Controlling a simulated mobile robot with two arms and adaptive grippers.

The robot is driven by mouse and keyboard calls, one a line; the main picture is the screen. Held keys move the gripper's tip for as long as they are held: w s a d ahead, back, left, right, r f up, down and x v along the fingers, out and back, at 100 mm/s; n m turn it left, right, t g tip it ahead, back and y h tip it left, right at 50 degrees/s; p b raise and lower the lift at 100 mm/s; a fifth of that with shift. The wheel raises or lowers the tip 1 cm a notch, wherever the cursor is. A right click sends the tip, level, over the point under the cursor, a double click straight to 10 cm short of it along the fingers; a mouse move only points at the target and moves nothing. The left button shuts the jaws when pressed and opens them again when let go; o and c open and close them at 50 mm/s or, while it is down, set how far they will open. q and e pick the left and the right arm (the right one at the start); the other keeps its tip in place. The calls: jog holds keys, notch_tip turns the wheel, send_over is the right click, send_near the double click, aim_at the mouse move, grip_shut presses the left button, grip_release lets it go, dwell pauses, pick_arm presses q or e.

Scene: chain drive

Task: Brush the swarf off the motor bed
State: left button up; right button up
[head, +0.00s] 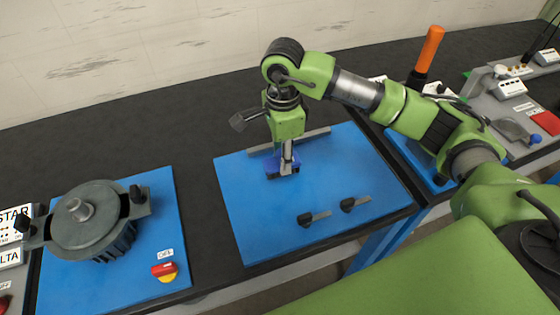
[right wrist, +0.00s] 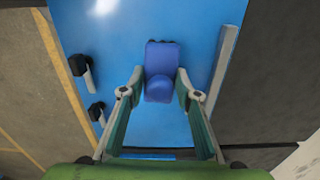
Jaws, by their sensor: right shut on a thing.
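The blue motor bed (head: 350,205) lies in the middle of the bench; its blue surface also fills the middle of the right wrist view (right wrist: 120,30). My right gripper (head: 287,160) points down over its back left part, shut on a blue brush (head: 272,163). In the right wrist view the brush (right wrist: 160,58) sits between the two fingertips (right wrist: 160,92), with dark bits at its far end. I cannot tell whether its bristles touch the bed. I cannot make out swarf on the bed. My left gripper is in neither view.
A grey rail (head: 317,133) runs along the bed's back edge. Two dark clamps (head: 315,218) (head: 355,204) stand near its front. A dark motor (head: 92,220) and a red-yellow switch (head: 165,271) are on the left plate. An orange-handled tool (head: 431,47) stands at the right.

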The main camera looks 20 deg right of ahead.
jog(key=shift+a+r+p, duration=0.15)
jog(key=shift+r+p, duration=0.55)
jog(key=shift+r, duration=1.25)
